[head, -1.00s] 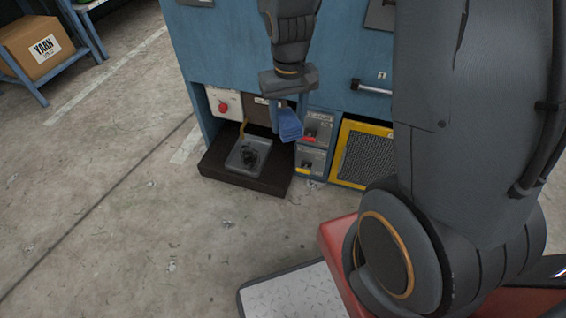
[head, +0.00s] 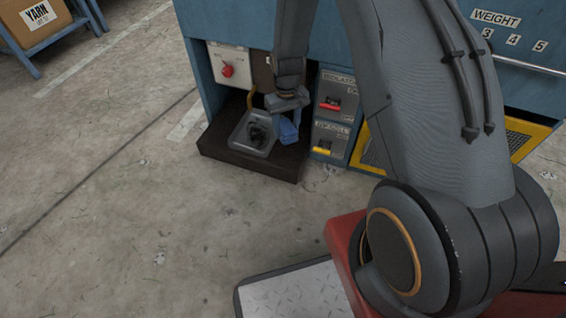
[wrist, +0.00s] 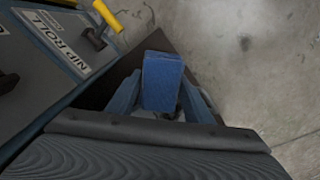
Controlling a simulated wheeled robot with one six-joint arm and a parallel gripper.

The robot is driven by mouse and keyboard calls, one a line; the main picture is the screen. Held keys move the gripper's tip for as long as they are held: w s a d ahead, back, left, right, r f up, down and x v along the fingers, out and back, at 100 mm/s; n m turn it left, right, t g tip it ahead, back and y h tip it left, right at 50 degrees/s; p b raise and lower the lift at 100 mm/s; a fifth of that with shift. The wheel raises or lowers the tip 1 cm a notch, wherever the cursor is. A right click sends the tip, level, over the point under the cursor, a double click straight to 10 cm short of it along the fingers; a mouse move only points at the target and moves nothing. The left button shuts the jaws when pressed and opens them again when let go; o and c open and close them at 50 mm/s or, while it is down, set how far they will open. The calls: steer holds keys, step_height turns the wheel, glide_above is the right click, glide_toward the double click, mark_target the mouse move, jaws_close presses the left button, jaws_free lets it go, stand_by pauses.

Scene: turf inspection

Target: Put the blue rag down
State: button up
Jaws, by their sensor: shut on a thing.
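The blue rag (head: 289,130) hangs from my gripper (head: 287,112) at the right side of the dark brown platform (head: 290,170). My gripper is shut on the rag. In the wrist view the rag (wrist: 163,80) is a folded blue block between the two fingers, over the dark platform. I cannot tell whether its lower end touches the platform. To its left on the platform is a grey tray (head: 238,143) with a dark crumpled thing (head: 258,136) in it.
A blue machine stands behind the platform, with a red knob (head: 227,71) on a white box. Right of the rag are two grey switch boxes, one with a red lever (head: 331,105), one with a yellow lever (head: 324,150). The concrete floor in front is clear.

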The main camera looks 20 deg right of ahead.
mark_target(285, 133)
steer(key=f, duration=0.2)
steer(key=w+f+b, duration=0.1)
steer(key=f, duration=0.1)
steer(key=shift+w, duration=0.15)
step_height(285, 133, down, 10)
steer(key=b, duration=0.4)
steer(key=shift+r+b, duration=0.15)
steer(key=shift+b, duration=0.25)
steer(key=shift+r, duration=0.1)
steer(key=o, duration=0.9)
steer(key=shift+o, duration=0.2)
